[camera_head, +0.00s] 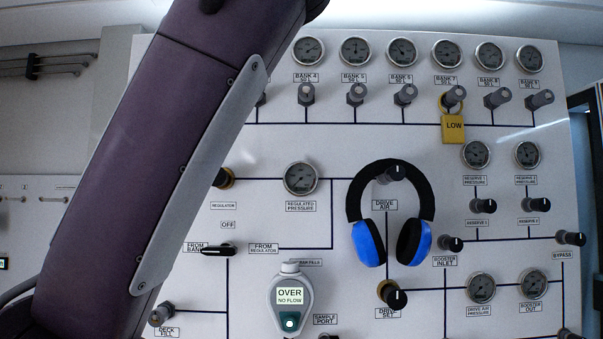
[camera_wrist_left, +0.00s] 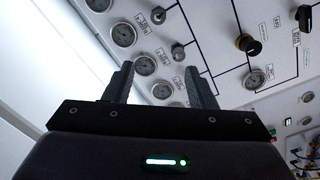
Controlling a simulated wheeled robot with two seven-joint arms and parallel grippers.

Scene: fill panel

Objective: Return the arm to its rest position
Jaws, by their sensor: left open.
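My left arm (camera_head: 165,130) crosses the left part of the head view, rising from the lower left to the top centre in front of the panel. Its gripper is outside that view. In the left wrist view, my left gripper (camera_wrist_left: 160,72) has its two dark fingers apart with nothing held between them. Gauges and knobs of the panel show beyond and between the fingers, with no visible contact. My right arm and gripper are not in view.
The white panel (camera_head: 350,225) carries gauges and knobs close behind my arm. Blue and black headphones (camera_head: 423,240) hang by the drive air knob. A yellow LOW tag (camera_head: 454,128) hangs at bank 7. A grey meter (camera_head: 290,298) reads OVER, NO FLOW. My arm hides the panel's left part.

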